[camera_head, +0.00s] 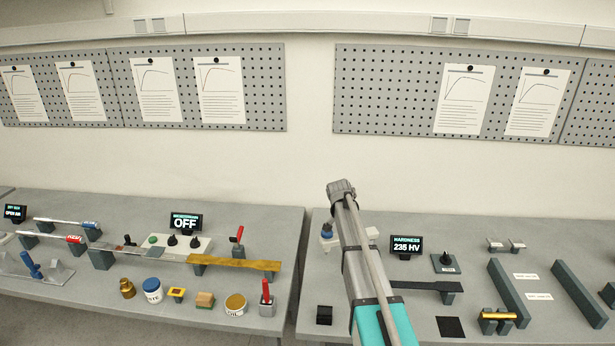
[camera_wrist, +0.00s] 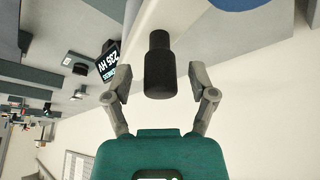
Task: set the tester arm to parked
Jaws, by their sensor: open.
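The hardness display (camera_head: 406,246) reads 235 HV on the right table, and it also shows upside down in the wrist view (camera_wrist: 110,62). Part of a pale device with a blue-topped piece (camera_head: 327,231) shows beside the display, largely hidden by my arm. In the wrist view, a black stepped cylinder (camera_wrist: 160,70) lies between the fingertips of my gripper (camera_wrist: 154,78). The fingers are spread, with a visible gap on each side of it. I cannot tell for certain whether this cylinder belongs to the tester arm. The head view does not show my fingers clearly.
A black knob on a small plate (camera_head: 446,260) stands right of the display. A dark bar (camera_head: 425,286), a brass rod on a holder (camera_head: 497,316) and long grey rails (camera_head: 509,293) lie nearby. The left table (camera_head: 60,204) holds specimens, jars and levers. A gap separates the tables.

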